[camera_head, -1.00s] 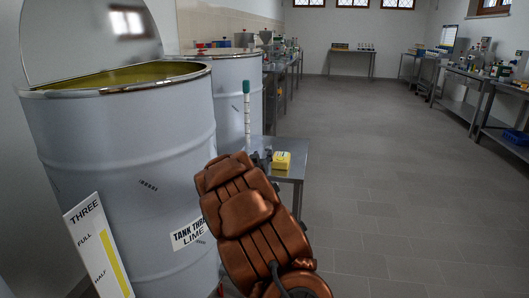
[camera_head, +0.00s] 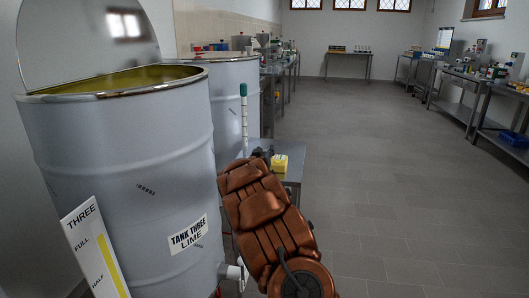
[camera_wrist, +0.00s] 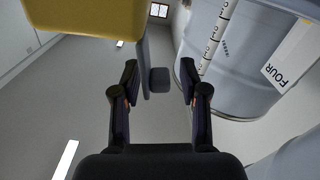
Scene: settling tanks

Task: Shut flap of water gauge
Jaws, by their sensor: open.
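The yellow water gauge (camera_head: 280,164) stands on a small metal table, beyond my arm in the head view. In the wrist view its yellow body (camera_wrist: 85,14) fills the top left, very close. A grey panel, seemingly its flap (camera_wrist: 144,65), sticks out from beside the body, with a dark block (camera_wrist: 159,80) on it. My gripper (camera_wrist: 159,84) is open, with one finger on each side of the panel and block. I cannot tell whether either finger touches them. In the head view my gripper (camera_head: 262,154) is small and dark, just left of the gauge.
The small table (camera_head: 296,172) holds the gauge. The floor to the right is clear.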

